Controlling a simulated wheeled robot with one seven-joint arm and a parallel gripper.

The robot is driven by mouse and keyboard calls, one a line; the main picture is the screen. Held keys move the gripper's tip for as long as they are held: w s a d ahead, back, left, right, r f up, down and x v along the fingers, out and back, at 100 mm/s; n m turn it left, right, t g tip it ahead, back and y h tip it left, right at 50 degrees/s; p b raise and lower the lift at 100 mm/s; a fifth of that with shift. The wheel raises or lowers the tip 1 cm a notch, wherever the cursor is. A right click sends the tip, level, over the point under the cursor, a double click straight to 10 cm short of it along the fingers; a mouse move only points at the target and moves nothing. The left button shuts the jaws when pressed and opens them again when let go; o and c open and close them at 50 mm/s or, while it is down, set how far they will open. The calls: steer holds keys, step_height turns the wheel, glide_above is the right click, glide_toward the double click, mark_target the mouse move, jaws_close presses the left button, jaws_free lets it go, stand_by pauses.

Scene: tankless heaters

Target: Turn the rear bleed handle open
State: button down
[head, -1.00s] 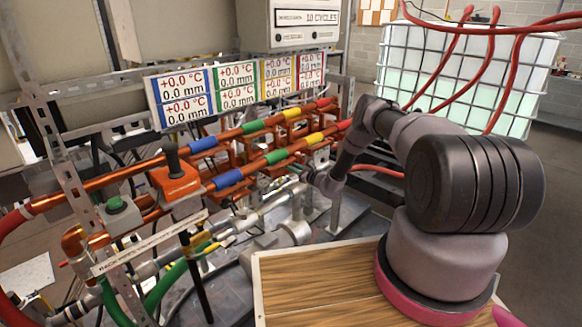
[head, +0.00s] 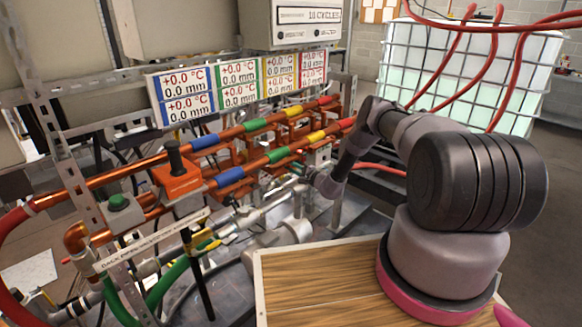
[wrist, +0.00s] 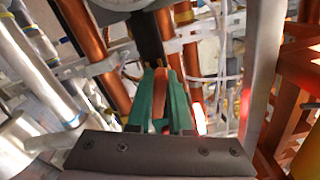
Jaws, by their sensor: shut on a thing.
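In the wrist view, the green fingers of my gripper (wrist: 165,112) are shut on an orange-red handle (wrist: 161,82), which shows between them. A dark bar stands just beyond the fingertips, and the joint where the handle pivots is hidden. The handle is too small and covered to make out there. I cannot tell from the head view how far it is turned.
Copper pipes and orange brackets (head: 230,176) crowd around my gripper. A display panel (head: 238,84) hangs above the pipes. A black lever on an orange block (head: 177,182) stands to the left. A wooden board (head: 320,285) lies in front. Red hoses run at the right.

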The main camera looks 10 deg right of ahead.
steer(key=shift+f+n, duration=0.15)
steer(key=shift+n, duration=0.6)
steer(key=shift+f+n, duration=0.15)
steer(key=shift+n, duration=0.6)
steer(key=shift+s, duration=0.1)
steer(key=c, duration=0.8)
jaws_free()
steer(key=v, duration=1)
steer(key=shift+s+d, duration=0.2)
steer(key=shift+s, duration=0.1)
